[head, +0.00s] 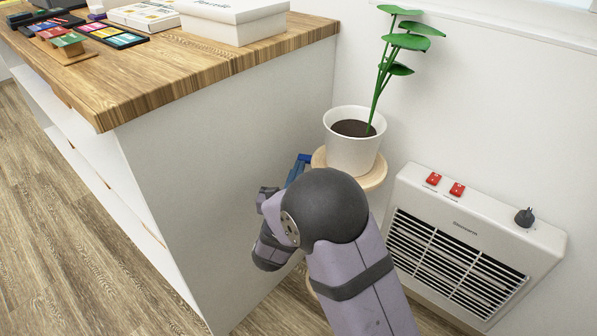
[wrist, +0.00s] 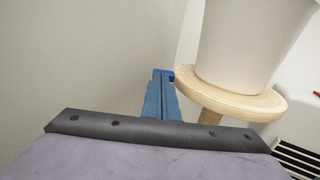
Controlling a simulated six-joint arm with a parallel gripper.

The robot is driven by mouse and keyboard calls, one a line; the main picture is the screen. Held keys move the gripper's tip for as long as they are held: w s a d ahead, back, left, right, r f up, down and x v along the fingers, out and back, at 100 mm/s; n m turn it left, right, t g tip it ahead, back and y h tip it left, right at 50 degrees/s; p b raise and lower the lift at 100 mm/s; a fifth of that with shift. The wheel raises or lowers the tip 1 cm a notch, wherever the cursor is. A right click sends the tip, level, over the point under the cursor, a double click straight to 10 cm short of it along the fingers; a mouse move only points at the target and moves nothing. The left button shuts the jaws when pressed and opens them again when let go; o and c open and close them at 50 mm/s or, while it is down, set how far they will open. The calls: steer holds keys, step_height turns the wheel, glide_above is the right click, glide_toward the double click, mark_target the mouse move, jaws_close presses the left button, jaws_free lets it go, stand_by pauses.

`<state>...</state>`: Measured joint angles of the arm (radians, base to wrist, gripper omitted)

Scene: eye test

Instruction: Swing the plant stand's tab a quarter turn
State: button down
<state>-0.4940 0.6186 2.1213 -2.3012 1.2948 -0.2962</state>
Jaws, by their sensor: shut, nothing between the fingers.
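The plant stand has a round wooden top (head: 376,178) on a thin leg, beside the white counter's end. It bears a white pot (head: 350,152) with a green plant (head: 383,72). In the wrist view, the stand's top (wrist: 248,103) and leg are at the right. My gripper (wrist: 161,84) is shut and empty, its blue fingers together just left of the stand's top. A brighter blue piece (wrist: 166,73) shows at the fingers' far end, close to the stand's rim; I cannot tell whether it is the tab or touches the fingers. My arm hides most of the stand's lower part in the head view.
The white counter (head: 240,130) with a wooden top stands close on the left, bearing boxes (head: 235,18) and colour cards. A white heater (head: 480,240) with red switches (head: 457,190) and a black knob (head: 524,217) is at the right wall. The gap between counter and heater is narrow.

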steer(key=shift+w+d, duration=0.1)
steer(key=shift+w, duration=0.2)
steer(key=shift+w, duration=0.1)
steer(key=w+h, duration=0.1)
steer(key=w+m+h, duration=0.1)
steer(key=w, duration=0.1)
steer(key=shift+w+d+m+g, duration=0.1)
steer(key=shift+w+m+g, duration=0.1)
steer(key=shift+m+g, duration=0.15)
steer(key=shift+s, duration=0.15)
stand_by(0.3)
